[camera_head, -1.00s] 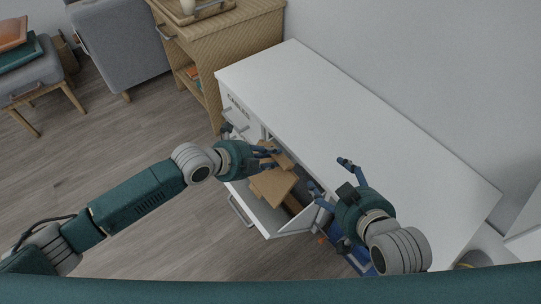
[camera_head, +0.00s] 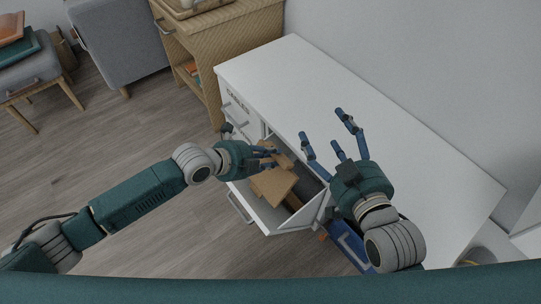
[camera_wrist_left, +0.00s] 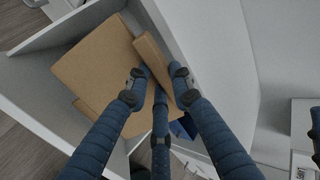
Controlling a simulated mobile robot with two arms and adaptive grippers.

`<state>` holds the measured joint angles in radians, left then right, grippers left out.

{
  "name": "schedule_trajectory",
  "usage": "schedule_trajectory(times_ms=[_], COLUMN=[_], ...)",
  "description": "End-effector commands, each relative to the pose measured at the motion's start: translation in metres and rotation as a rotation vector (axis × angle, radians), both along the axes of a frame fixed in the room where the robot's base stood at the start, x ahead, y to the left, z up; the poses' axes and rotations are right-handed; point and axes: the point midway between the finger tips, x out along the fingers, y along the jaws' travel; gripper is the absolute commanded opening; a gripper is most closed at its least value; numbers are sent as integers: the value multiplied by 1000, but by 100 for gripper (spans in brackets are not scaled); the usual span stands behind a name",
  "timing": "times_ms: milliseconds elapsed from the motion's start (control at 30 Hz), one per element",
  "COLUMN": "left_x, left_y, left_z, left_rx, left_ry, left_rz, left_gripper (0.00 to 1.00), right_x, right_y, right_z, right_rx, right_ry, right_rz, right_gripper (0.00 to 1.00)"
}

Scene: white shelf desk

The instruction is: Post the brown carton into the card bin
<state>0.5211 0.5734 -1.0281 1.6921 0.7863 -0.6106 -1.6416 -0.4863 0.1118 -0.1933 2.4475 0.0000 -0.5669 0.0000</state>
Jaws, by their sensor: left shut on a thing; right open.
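A white bin (camera_head: 269,217) stands tilted out of the front of the white desk. Brown cardboard pieces are inside it: a broad flat piece (camera_head: 273,185) and a narrower piece beside my left gripper (camera_head: 273,154). In the left wrist view, the narrow brown carton (camera_wrist_left: 151,56) lies between the fingertips of my left gripper (camera_wrist_left: 155,76), which is shut on it. The broad piece (camera_wrist_left: 97,62) lies left of it, within the bin's walls. The bin's floor is mostly hidden. My right gripper (camera_head: 330,122) is open and empty above the desk's front edge.
The white desk top (camera_head: 380,150) is bare. A drawer labelled "CABLES" (camera_head: 237,101) is on the desk's left side. A blue front with a handle (camera_head: 350,243) is below my right arm. A wooden cabinet (camera_head: 225,50) stands beyond, with open floor to the left.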

Motion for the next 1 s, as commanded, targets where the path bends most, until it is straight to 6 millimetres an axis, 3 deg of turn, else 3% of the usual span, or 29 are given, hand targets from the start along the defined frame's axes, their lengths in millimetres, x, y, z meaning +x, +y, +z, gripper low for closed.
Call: schedule_trajectory(times_ms=[400,433,500,533,833,1000], left_x=[1,1,1,0,0,-8], left_y=[0,0,0,0,1,14], left_z=[0,0,0,0,0,11], left_rx=[0,0,0,-1,0,1], left_ry=[-1,-1,-1,-2,0,-2], left_rz=[1,1,1,1,1,1], left_gripper=[0,28,42,44,44,44], right_x=[1,1,1,1,1,1], right_y=[1,1,1,1,1,1], right_z=[5,5,5,5,4,4], right_rx=[5,5,5,5,4,4], right_ry=[-19,-19,-19,-19,-18,-18], right_rz=[1,1,1,1,1,1], right_gripper=[71,71,71,71,71,71])
